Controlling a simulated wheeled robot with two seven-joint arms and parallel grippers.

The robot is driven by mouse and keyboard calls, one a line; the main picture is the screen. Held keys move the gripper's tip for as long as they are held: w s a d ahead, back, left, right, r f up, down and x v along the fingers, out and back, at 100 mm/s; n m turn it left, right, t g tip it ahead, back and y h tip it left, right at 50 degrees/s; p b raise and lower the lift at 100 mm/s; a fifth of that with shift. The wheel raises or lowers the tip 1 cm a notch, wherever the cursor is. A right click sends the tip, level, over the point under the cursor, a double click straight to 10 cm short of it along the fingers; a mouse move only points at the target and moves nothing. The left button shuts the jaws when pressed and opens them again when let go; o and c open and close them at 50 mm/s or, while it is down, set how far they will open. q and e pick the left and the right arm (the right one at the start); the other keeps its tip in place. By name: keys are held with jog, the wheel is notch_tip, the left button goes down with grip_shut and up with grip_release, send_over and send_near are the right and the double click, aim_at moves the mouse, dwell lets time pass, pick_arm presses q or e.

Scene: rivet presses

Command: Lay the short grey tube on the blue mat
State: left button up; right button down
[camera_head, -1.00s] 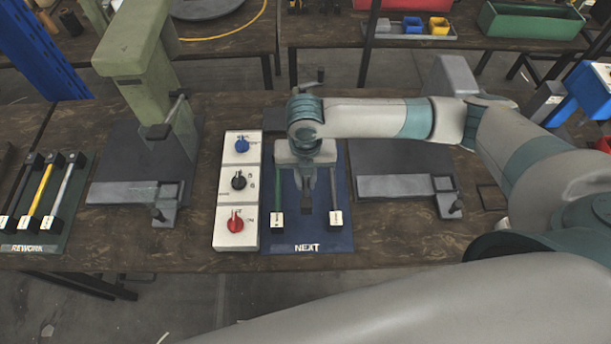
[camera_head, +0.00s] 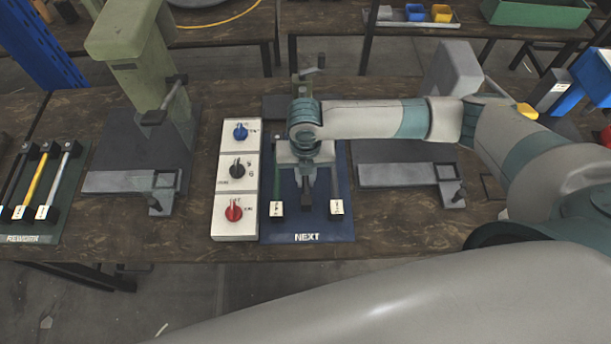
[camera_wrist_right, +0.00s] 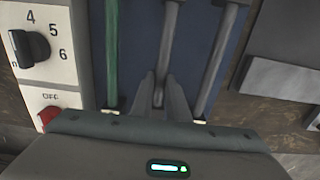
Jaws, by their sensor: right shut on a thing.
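The blue mat (camera_head: 338,222), marked NEXT, lies on the bench in the middle of the head view. My right gripper (camera_wrist_right: 160,98) is over its middle, pointing down; it also shows in the head view (camera_head: 307,208). It is shut on a grey tube (camera_wrist_right: 170,45), whose near end is between the fingers. I cannot tell whether this tube touches the mat. On its left a green tube (camera_wrist_right: 112,50) lies on the mat, and on its right another grey tube (camera_wrist_right: 218,65). In the head view my arm hides most of the held tube. My left gripper is out of view.
A white panel with knobs (camera_head: 222,202) stands directly left of the mat. Green and grey presses (camera_head: 130,180) (camera_head: 400,176) stand on both sides. A REWORK mat (camera_head: 72,225) with several tubes lies at far left. Bare bench (camera_head: 400,225) shows at the front right.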

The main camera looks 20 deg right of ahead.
dwell(0.3)
jog(key=c, duration=1.6)
grip_release()
jog(key=shift+c, duration=0.2)
jog(key=shift+r, duration=0.15)
notch_tip(320, 180, up, 17)
jog(key=b, duration=0.3)
jog(key=shift+b, duration=0.4)
jog(key=shift+s, duration=0.15)
